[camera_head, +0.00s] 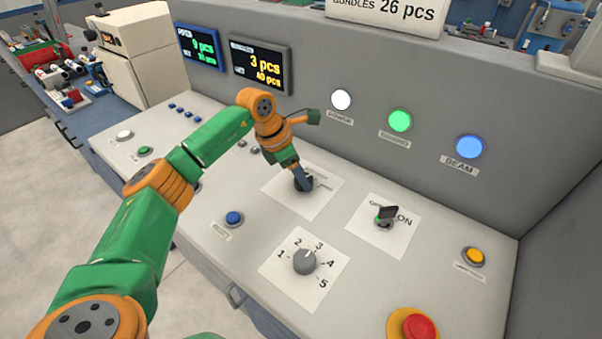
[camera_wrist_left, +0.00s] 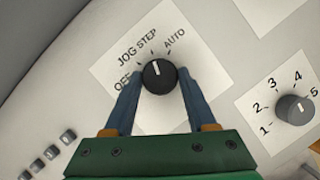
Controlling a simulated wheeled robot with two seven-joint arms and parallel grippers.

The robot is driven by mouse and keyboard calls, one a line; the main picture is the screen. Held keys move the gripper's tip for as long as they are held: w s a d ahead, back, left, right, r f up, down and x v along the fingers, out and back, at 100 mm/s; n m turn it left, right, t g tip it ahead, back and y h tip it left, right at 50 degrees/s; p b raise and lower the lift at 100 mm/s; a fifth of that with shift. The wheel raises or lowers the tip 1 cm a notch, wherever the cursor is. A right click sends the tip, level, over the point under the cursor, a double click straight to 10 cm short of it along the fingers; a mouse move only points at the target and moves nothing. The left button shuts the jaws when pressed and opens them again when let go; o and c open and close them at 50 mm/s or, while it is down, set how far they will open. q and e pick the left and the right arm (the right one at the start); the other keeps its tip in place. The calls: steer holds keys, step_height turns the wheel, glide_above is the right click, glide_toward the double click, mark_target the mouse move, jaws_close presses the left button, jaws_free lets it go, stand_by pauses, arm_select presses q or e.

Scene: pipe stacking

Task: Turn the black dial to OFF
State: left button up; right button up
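The black dial (camera_wrist_left: 158,77) sits on a white label plate (camera_wrist_left: 112,37) marked OFF, JOG, STEP and AUTO in the left wrist view. Its white pointer points up, roughly toward STEP. My left gripper (camera_wrist_left: 160,78) has its two blue fingers on either side of the dial, close against it. I cannot tell if they press on it. In the head view my left gripper (camera_head: 303,187) reaches down to the plate and hides most of the dial. My right gripper is not in view.
A grey numbered dial (camera_head: 304,262) and a black-handled ON switch (camera_head: 386,215) are nearby on the panel. A red emergency button (camera_head: 419,327), a yellow button (camera_head: 473,256) and a blue button (camera_head: 234,218) stand around them. The upright wall with displays and lamps rises behind.

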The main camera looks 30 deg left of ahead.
arm_select(q)
steer(key=c, duration=0.6)
steer(key=shift+c, duration=0.2)
steer(key=n, duration=0.3)
steer(key=shift+d+t+y, duration=0.1)
steer(key=shift+t+y, duration=0.2)
steer(key=shift+y, duration=0.1)
steer(key=n+y, duration=0.1)
steer(key=n, duration=0.2)
steer(key=shift+d+t+b, duration=0.1)
steer(key=shift+t+b, duration=0.2)
steer(key=shift+b, duration=0.05)
steer(key=n+y+b, duration=0.1)
steer(key=n+y, duration=0.1)
steer(key=n, duration=0.3)
steer(key=shift+d+b, duration=0.15)
steer(key=shift+b, duration=0.15)
steer(key=n+y, duration=0.1)
steer(key=n, duration=0.1)
steer(key=n+b, duration=0.1)
steer(key=n, duration=0.1)
steer(key=shift+d+r+n+g+y, duration=0.1)
steer(key=shift+n+g+y, duration=0.3)
